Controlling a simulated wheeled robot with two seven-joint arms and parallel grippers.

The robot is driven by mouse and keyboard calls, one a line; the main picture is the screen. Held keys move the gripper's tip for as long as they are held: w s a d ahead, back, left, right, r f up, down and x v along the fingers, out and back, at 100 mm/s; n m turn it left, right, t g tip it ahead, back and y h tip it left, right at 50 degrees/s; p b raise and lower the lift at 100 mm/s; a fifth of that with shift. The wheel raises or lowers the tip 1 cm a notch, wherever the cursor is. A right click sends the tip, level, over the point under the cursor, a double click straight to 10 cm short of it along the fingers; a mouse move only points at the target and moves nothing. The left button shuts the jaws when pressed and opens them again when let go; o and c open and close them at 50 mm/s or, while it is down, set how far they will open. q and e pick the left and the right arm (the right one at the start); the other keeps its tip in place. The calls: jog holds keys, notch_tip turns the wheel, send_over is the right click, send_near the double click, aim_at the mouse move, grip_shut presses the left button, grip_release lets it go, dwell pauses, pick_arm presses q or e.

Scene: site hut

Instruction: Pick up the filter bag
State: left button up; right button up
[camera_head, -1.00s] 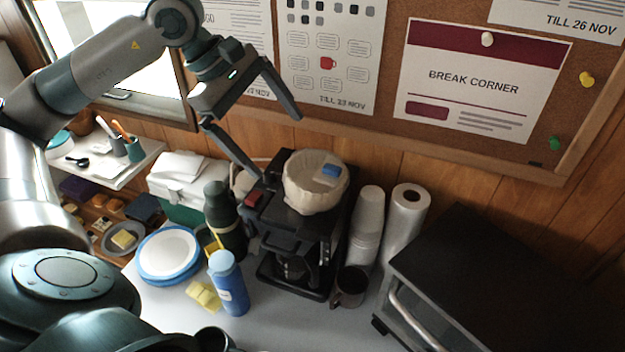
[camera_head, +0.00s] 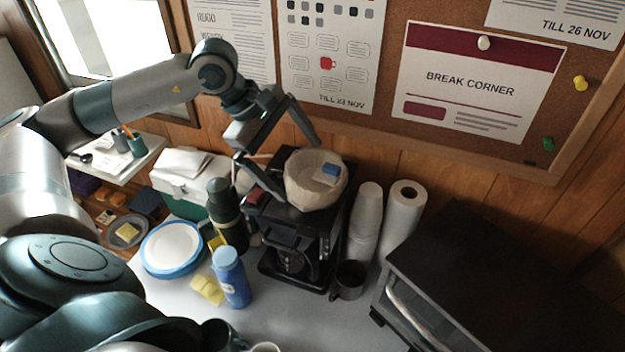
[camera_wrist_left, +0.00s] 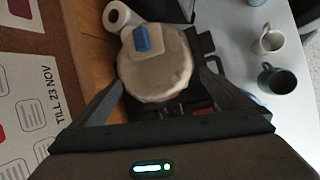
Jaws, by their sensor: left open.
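The filter bag (camera_head: 311,190) is a beige, rounded bundle with a pale patch and a small blue piece on top. It rests on top of the black coffee machine (camera_head: 290,238). My left gripper (camera_head: 300,171) is open and empty, with its fingers reaching toward the bag from the upper left. In the left wrist view the filter bag (camera_wrist_left: 155,75) lies between the two spread fingers; whether they touch it, I cannot tell. My right gripper is not in view.
A cup stack (camera_head: 364,222) and paper roll (camera_head: 402,220) stand right of the machine, with a dark mug (camera_head: 348,281) in front. A dark flask (camera_head: 224,212) and blue bottle (camera_head: 231,277) stand left. A dark oven (camera_head: 470,270) fills the right. The pinboard wall is close behind.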

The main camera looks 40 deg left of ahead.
aim_at(306, 175)
pick_arm(q)
jog(key=shift+w+d+f+p, duration=0.15)
jog(key=shift+d+f+p, duration=0.25)
jog(key=shift+p, duration=0.25)
jog(key=p+x, duration=0.1)
jog(key=x, duration=0.1)
jog(key=shift+w+d+f+p, duration=0.1)
jog(key=shift+w+f+p, duration=0.05)
jog(key=shift+f+p, duration=0.25)
jog(key=shift+w+d+f, duration=0.1)
jog(key=shift+w+f, duration=0.05)
jog(key=shift+f, duration=0.35)
jog(key=c, duration=1)
jog(key=shift+c, duration=0.2)
jog(key=shift+r, duration=0.15)
